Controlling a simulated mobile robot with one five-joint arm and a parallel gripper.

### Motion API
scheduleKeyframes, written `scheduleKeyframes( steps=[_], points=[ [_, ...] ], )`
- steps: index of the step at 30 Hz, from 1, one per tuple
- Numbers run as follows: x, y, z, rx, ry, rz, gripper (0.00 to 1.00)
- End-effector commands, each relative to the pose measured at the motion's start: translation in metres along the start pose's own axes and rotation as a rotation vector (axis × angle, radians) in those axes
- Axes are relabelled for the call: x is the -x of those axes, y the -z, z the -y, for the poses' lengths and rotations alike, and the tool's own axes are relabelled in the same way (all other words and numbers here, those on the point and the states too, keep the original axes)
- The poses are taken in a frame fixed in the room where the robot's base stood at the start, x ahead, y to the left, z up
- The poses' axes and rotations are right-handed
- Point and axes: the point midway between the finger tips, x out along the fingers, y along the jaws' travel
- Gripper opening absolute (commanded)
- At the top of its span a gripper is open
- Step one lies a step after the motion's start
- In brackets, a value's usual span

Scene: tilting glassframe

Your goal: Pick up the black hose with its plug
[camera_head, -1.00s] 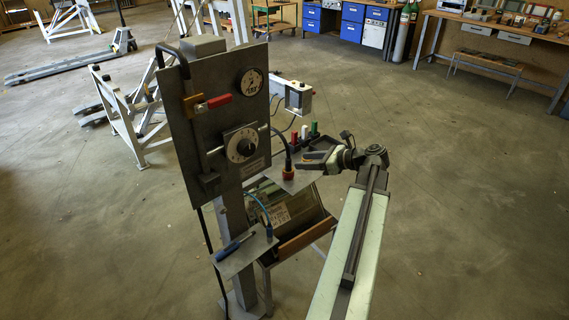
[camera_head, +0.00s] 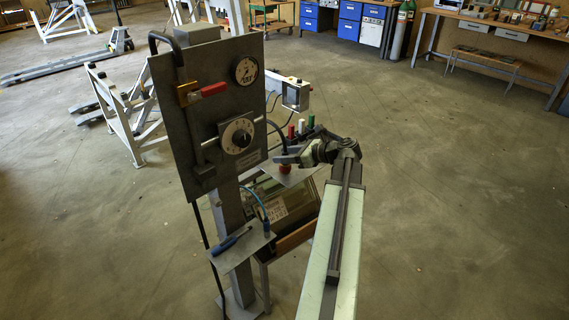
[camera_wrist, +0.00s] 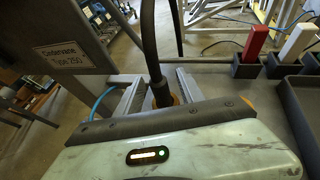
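The black hose (camera_head: 277,133) comes from behind the grey upright panel and hangs down to a reddish-orange fitting (camera_head: 284,169) on a small metal shelf. In the wrist view the hose (camera_wrist: 149,42) runs down to a dark plug end (camera_wrist: 160,91), with an orange ring partly hidden behind my gripper's body. My gripper (camera_head: 286,159) is at the hose's lower end, just above the shelf. In the wrist view my gripper (camera_wrist: 156,80) is open, with one finger on each side of the plug and a visible gap on both sides.
The panel (camera_head: 180,125) with gauge, dial and red-handled valve stands left of my gripper. A lower tray (camera_head: 238,252) holds a blue-handled tool. Floor to the right is clear.

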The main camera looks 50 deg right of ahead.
Motion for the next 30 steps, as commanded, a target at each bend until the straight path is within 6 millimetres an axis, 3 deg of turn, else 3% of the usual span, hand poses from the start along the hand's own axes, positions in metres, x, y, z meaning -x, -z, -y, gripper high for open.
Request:
scheduleKeyframes(
  steps=[1,4,5,16,23,25,30],
  points=[
    [0.0,0.0,0.0,0.0,0.0,0.0,0.32],
    [0.0,0.0,0.0,0.0,0.0,0.0,0.04],
    [0.001,0.0,0.0,0.0,0.0,0.0,0.0],
    [0.003,-0.004,0.0,0.0,0.001,0.001,0.0],
    [0.013,-0.029,0.001,0.0,0.001,0.001,0.0],
    [0.018,-0.04,0.001,0.0,0.001,0.001,0.0],
    [0.051,-0.022,0.003,-0.003,0.006,0.001,0.0]
  ],
)
